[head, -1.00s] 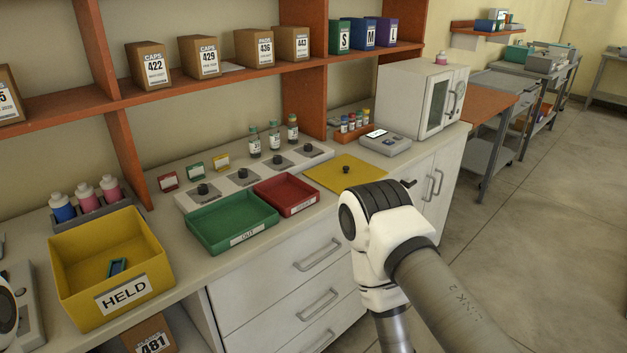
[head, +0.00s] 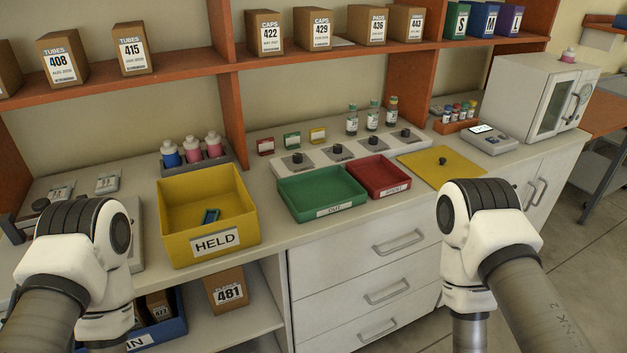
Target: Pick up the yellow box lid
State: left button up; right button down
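The yellow box lid (head: 428,171) is a flat yellow square with a small black knob (head: 442,161) in its middle. It lies on the counter, right of the red tray. My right arm stands in front of it and a little to its right; its near right corner is close behind the arm in the picture. The yellow box marked HELD (head: 178,246) stands open at the left with a small dark teal item (head: 210,216) inside. My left arm is at the far left. Neither gripper's fingers can be seen.
A green tray (head: 325,210) and a red tray (head: 390,193) lie between box and lid. Behind them is a white strip (head: 319,168) with black knobs and several vials. A small scale (head: 490,140), an orange vial rack (head: 441,127) and a white incubator (head: 517,92) stand behind the lid.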

aim_at(437, 166)
jog(key=i+l, duration=0.15)
jog(key=l, duration=0.2)
jog(key=i+l+u, duration=0.15)
jog(key=l, duration=0.2)
jog(key=i+l, duration=0.2)
jog(key=l, duration=0.15)
jog(key=i+l+u, duration=0.1)
jog(key=l, duration=0.25)
